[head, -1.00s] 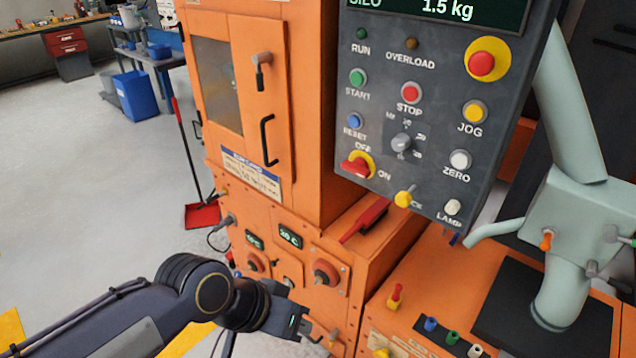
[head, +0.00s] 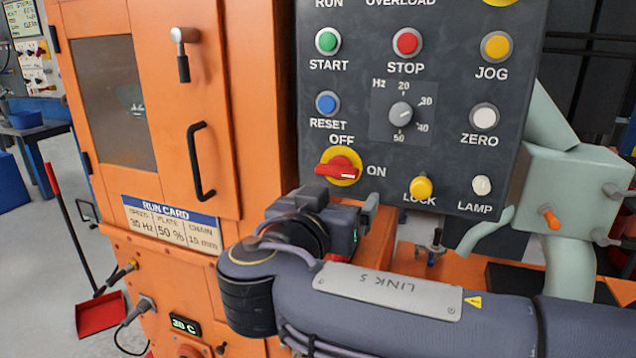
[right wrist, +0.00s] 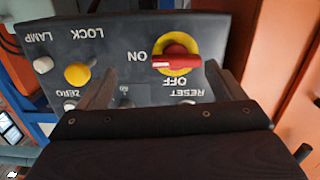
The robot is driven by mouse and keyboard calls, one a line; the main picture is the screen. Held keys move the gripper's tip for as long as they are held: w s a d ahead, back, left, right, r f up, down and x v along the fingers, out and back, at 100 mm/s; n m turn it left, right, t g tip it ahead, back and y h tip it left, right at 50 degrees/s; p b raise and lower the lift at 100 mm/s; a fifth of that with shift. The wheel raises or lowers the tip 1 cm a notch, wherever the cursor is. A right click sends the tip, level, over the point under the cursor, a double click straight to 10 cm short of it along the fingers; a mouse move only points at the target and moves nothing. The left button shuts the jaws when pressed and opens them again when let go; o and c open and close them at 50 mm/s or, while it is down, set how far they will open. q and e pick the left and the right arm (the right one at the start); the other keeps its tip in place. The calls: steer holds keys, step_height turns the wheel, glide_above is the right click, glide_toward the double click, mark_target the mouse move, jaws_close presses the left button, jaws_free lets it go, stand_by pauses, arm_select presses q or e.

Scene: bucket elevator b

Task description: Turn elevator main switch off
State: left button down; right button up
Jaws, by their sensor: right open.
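The main switch is a red rotary handle (head: 338,167) on a yellow round plate, low on the left of the dark control panel (head: 455,110). OFF is printed above it and ON to its right. The handle lies horizontal, in line with ON. In the right wrist view, which is upside down, the red handle (right wrist: 176,62) lies beyond and between the fingertips, apart from them. My right gripper (right wrist: 162,82) is open and empty; in the head view it (head: 352,218) is just below the switch, its fingers partly hidden. My left gripper is not in view.
A yellow LOCK knob (head: 421,188) and a white LAMP button (head: 482,185) are right of the switch. The blue RESET button (head: 327,103) is above it. An orange cabinet with a black door handle (head: 200,162) stands close on the left.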

mark_target(335, 172)
steer(key=shift+t, duration=0.5)
steer(key=w, duration=0.3)
steer(key=w+r, duration=0.1)
steer(key=w, duration=0.3)
steer(key=shift+r, duration=0.2)
steer(key=shift+c, duration=0.3)
steer(key=c, duration=0.9)
